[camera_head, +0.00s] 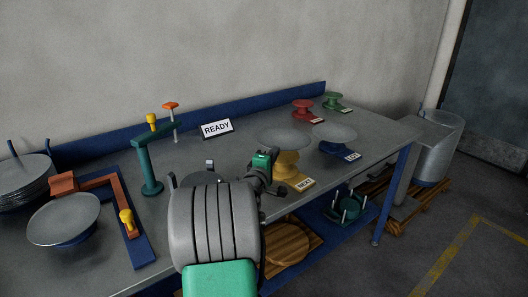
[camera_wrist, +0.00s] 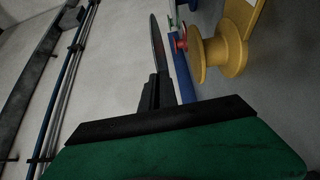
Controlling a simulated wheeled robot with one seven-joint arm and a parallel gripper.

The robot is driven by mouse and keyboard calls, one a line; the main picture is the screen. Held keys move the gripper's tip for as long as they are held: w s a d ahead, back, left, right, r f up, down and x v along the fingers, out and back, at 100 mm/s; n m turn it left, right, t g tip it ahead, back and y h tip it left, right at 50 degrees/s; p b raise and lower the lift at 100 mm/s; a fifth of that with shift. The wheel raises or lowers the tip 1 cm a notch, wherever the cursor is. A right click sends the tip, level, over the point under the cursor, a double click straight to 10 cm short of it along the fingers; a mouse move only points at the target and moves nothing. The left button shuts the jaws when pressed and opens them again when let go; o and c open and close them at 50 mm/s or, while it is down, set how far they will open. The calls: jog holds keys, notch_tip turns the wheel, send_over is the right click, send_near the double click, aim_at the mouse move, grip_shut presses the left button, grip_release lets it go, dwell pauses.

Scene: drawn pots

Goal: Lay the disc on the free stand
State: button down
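A grey disc (camera_head: 284,138) is in my gripper (camera_head: 265,165), held roughly level above the yellow stand (camera_head: 287,165). In the wrist view the disc (camera_wrist: 159,48) shows edge-on between the dark fingertips (camera_wrist: 158,90). The yellow stand (camera_wrist: 226,50) is spool-shaped with a bare top there, and a gap shows between it and the disc. A blue stand (camera_head: 335,147) to the right bears another grey disc (camera_head: 335,132). A red stand (camera_head: 303,106) and a green stand (camera_head: 332,100) stand farther back, with no disc on them.
A READY sign (camera_head: 216,128) and a teal post (camera_head: 149,168) stand left of my arm. At far left are a stack of discs (camera_head: 22,182) and a disc on a blue support (camera_head: 63,218) beside an orange bracket (camera_head: 100,181). Cards lie in front of the stands.

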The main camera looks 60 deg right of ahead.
jog(key=shift+s, duration=0.1)
jog(key=shift+a+f+b, duration=0.1)
jog(key=shift+f+b, duration=0.05)
jog(key=shift+b, duration=0.55)
jog(key=shift+a+f+b, duration=0.15)
jog(key=shift+f+b, duration=2.6)
jog(key=shift+b, duration=0.1)
jog(key=shift+f+b, duration=0.5)
jog(key=shift+f, duration=0.1)
jog(key=c, duration=2.1)
grip_release()
jog(key=o, duration=0.5)
jog(key=shift+o, duration=0.2)
